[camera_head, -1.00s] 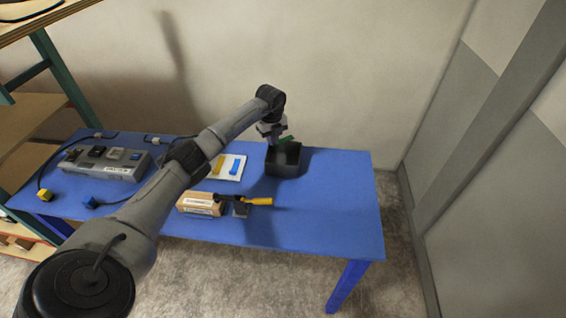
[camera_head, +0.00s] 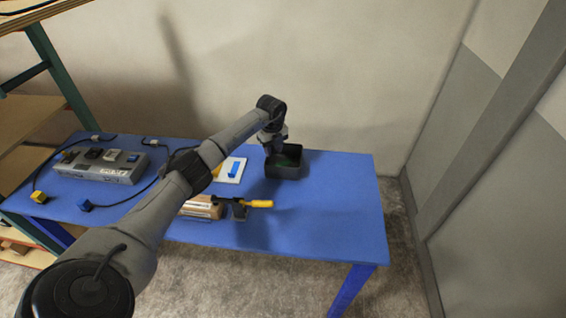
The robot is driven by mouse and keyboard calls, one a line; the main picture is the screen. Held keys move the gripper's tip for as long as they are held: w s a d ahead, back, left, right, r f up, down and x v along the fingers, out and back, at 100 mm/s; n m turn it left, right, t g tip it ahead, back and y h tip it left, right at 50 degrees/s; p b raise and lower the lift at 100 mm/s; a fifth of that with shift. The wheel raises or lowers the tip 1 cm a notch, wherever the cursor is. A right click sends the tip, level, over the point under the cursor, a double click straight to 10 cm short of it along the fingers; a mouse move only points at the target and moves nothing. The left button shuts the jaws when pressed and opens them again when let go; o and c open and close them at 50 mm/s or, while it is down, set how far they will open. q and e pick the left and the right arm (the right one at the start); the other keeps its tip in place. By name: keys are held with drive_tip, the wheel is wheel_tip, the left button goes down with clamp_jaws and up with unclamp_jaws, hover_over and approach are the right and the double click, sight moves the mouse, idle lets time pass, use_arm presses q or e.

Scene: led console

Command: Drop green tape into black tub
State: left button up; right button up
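The black tub (camera_head: 284,171) stands on the blue table near its back edge, right of the middle. The green tape (camera_head: 288,160) shows only as a dark green patch inside the tub's opening, partly hidden by the walls and shadow. My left gripper (camera_head: 275,149) points down at the tub's left back part, close beside the green patch. Its fingers are too small and dark to tell whether they are open or still touch the tape. My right gripper is not in view.
A hammer with a yellow handle (camera_head: 259,204) lies by a cardboard box (camera_head: 203,207) in front of the tub. A white sheet with a blue piece (camera_head: 234,170) lies left of the tub. A grey console (camera_head: 102,166) with cables is at far left. The table's right side is clear.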

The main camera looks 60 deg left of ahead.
use_arm(q)
drive_tip(key=shift+r, duration=0.1)
wheel_tip(320, 180, up, 14)
drive_tip(key=p, duration=0.1)
drive_tip(key=shift+f, duration=0.2)
idle(0.4)
idle(0.6)
